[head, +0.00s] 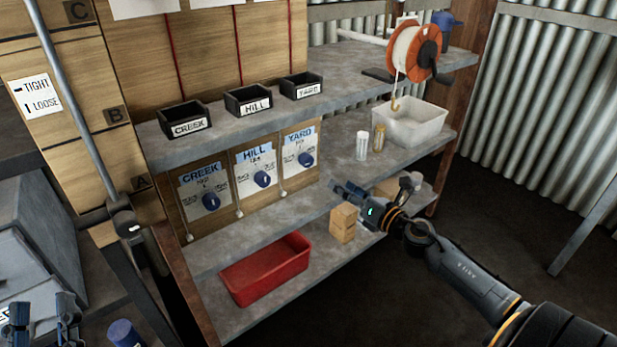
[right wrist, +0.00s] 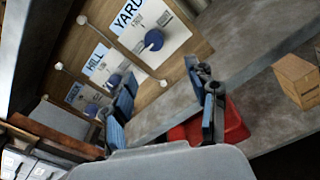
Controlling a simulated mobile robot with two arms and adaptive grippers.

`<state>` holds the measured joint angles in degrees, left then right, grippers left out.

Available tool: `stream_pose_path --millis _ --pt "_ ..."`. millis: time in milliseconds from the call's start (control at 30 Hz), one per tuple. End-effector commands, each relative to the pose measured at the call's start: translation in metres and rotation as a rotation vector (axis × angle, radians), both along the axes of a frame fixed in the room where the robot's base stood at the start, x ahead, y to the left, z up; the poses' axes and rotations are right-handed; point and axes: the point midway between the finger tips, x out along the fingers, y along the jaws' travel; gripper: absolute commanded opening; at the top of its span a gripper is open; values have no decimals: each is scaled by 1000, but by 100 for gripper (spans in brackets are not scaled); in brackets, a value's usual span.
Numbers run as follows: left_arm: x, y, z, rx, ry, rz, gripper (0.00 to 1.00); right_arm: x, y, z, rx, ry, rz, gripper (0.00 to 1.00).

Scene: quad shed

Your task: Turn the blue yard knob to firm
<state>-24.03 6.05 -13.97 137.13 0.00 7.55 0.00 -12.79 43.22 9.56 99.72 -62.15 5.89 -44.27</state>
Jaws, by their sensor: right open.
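The yard knob (head: 306,160) is a round blue dial on the white YARD card, the rightmost of three on the wooden back panel. It also shows in the right wrist view (right wrist: 154,40), with a pale mark across its face. The small setting words around it are too blurred to read surely, so its setting is unclear. My right gripper (head: 343,188) is open and empty, to the lower right of the knob and apart from it. In the right wrist view its fingers (right wrist: 166,105) are spread below the knob. My left gripper (head: 42,316) is at the bottom left, fingers apart, empty.
The hill knob (head: 262,179) and creek knob (head: 210,201) sit left of the yard knob. Labelled black bins line the shelf above (head: 225,130). A cardboard box (head: 343,224) and red tray (head: 265,268) stand below. Jars (head: 379,139) and a clear tub (head: 410,125) stand right.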

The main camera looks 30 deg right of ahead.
Motion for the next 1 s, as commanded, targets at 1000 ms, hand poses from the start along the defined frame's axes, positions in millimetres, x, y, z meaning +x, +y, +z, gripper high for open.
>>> stream_pose_path --millis 1000 --pt "-33 4 41 -73 -251 -13 40 130 17 8 -41 -20 13 58"
